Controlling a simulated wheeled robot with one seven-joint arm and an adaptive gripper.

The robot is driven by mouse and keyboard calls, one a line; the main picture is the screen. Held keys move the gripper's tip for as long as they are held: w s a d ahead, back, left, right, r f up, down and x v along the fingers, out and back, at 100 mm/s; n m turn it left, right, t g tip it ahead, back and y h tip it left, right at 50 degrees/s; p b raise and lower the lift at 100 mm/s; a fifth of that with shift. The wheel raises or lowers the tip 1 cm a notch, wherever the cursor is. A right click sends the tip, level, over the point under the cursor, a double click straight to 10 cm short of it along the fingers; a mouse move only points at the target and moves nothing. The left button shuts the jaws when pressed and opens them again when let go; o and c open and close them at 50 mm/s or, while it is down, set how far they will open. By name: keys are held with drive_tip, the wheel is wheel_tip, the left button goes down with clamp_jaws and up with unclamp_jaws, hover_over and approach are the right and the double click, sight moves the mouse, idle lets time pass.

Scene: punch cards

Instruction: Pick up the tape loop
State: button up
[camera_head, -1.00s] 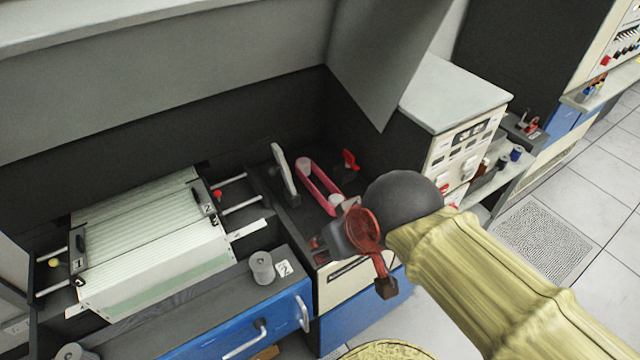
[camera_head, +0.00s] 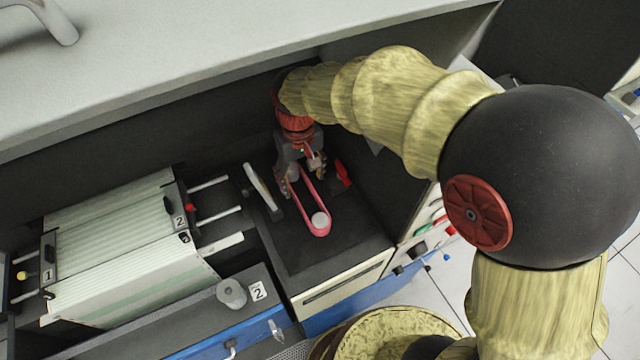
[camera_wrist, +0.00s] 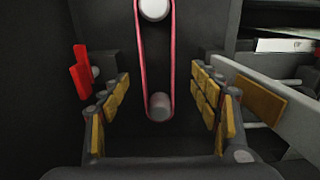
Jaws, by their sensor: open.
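In the wrist view the loop (camera_wrist: 173,55) runs from the far post (camera_wrist: 154,9) at the top to the near post (camera_wrist: 160,106) in the middle. My gripper (camera_head: 304,180) is at the back end of the loop. In the wrist view my gripper (camera_wrist: 163,100) is open, its yellow-padded fingers standing apart on either side of the near post. Neither finger visibly touches the loop.
A red lever (camera_head: 343,173) stands right of the loop. A pale upright plate (camera_head: 262,187) stands to its left. A pleated card stack (camera_head: 120,245) with rods lies further left. A grey spool (camera_head: 231,293) sits on the front ledge. Dark walls close in behind.

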sight(305, 200)
wheel_tip(305, 200, down, 7)
drive_tip(key=shift+w+d+f+b, duration=0.15)
drive_tip(key=shift+f+b, duration=0.05)
drive_tip(key=shift+b, duration=0.35)
drive_tip(key=c, duration=1)
